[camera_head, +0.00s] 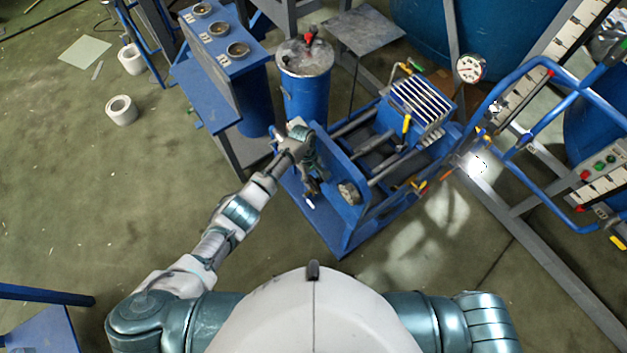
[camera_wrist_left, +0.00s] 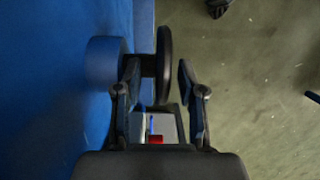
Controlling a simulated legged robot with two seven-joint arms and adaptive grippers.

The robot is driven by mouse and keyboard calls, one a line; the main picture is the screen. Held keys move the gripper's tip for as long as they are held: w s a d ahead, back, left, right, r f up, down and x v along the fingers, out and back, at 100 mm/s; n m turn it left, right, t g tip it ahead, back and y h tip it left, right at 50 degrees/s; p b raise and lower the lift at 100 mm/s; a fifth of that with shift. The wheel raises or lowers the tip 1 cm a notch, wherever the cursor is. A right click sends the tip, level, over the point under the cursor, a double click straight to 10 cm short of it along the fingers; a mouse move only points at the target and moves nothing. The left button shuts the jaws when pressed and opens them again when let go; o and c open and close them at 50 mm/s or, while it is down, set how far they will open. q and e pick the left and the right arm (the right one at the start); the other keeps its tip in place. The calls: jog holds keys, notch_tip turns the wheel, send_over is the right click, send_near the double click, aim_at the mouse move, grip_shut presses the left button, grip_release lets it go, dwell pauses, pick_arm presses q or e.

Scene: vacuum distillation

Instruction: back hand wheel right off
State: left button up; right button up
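A dark hand wheel (camera_wrist_left: 164,65) is seen edge-on in the left wrist view, standing out from a blue round hub (camera_wrist_left: 104,62) on a blue panel. My left gripper (camera_wrist_left: 158,80) is open, with one finger on each side of the wheel's rim. A gap shows between the wheel and the right finger; contact at the left finger is unclear. In the head view my left gripper (camera_head: 312,182) is at the left face of the blue machine and largely hides that wheel. Another grey hand wheel (camera_head: 349,192) is on the same panel, to the right. My right gripper is out of view.
The blue machine frame (camera_head: 345,243) stands on the floor. A blue drum (camera_head: 305,90) with a metal lid is behind it, and a blue bench (camera_head: 222,85) with round cups is to the left. Blue tube rails (camera_head: 570,85) rise at the right.

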pick_arm(q)
jog(key=v, duration=1)
jog(key=shift+w+r, duration=0.2)
jog(key=shift+r, duration=0.05)
jog(key=shift+a, duration=0.1)
